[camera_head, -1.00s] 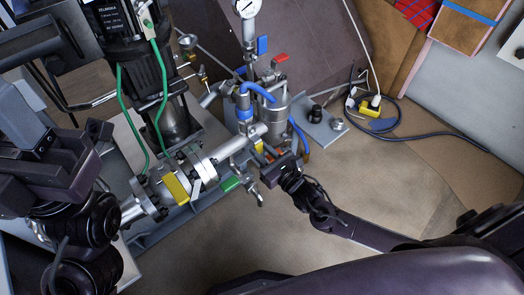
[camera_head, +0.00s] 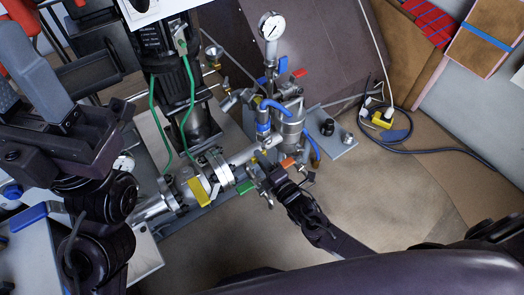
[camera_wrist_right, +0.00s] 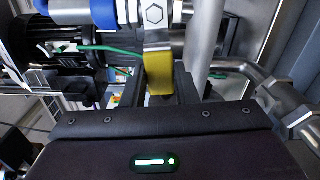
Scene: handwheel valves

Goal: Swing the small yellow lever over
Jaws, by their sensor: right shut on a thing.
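The small yellow lever (camera_wrist_right: 160,80) shows in the right wrist view as a yellow grip on a metal strap with a hexagon mark. Its lower end lies between the fingers of my right gripper (camera_wrist_right: 160,97), which is shut on it. In the head view my right gripper (camera_head: 266,172) is at the pipework, between a green handle and an orange handle, and hides most of the lever.
A larger yellow handle (camera_head: 199,192) and a green handle (camera_head: 244,188) sit left of my right gripper. An orange handle (camera_head: 288,163) is just right of it. A pressure gauge (camera_head: 271,26) stands behind. The cardboard floor (camera_head: 400,185) at right is mostly clear.

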